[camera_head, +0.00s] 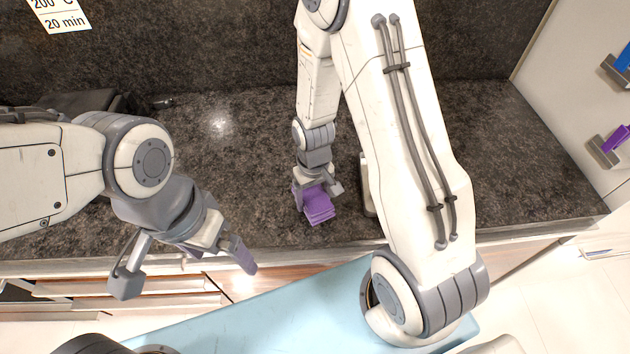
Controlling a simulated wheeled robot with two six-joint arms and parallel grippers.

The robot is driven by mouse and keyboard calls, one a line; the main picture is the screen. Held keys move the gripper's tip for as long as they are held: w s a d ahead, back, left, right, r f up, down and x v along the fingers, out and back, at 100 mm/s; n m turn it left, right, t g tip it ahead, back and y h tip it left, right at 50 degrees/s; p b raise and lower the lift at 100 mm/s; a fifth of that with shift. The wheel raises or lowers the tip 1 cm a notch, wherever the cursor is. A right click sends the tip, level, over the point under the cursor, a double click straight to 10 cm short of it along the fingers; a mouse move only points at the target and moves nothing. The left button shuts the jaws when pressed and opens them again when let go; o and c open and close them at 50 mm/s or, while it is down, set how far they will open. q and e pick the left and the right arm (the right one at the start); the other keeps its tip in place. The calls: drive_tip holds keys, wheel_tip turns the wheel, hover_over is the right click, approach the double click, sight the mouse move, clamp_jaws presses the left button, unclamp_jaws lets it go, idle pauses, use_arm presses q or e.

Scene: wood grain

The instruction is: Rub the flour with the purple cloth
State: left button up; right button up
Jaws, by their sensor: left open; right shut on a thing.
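The purple cloth (318,210) is folded and hangs from my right gripper (318,188), which is shut on it over the front middle of the dark stone counter (540,150). I cannot tell whether the cloth touches the counter. A small pale, speckled patch (219,124) lies further back and to the left of the cloth; it may be the flour or a light reflection. My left gripper (185,268) is open and empty, with its fingers wide apart in front of the counter's front edge at the left.
A black object (88,102) lies at the back left, partly hidden by my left arm. A pale upright object (369,187) shows behind my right arm. Holders with a blue item (623,58) and a purple item (617,138) are at the right wall. The counter's middle is clear.

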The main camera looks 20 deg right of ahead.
sight(314, 196)
drive_tip(key=shift+r+p, duration=1.95)
drive_tip(key=shift+r, duration=0.65)
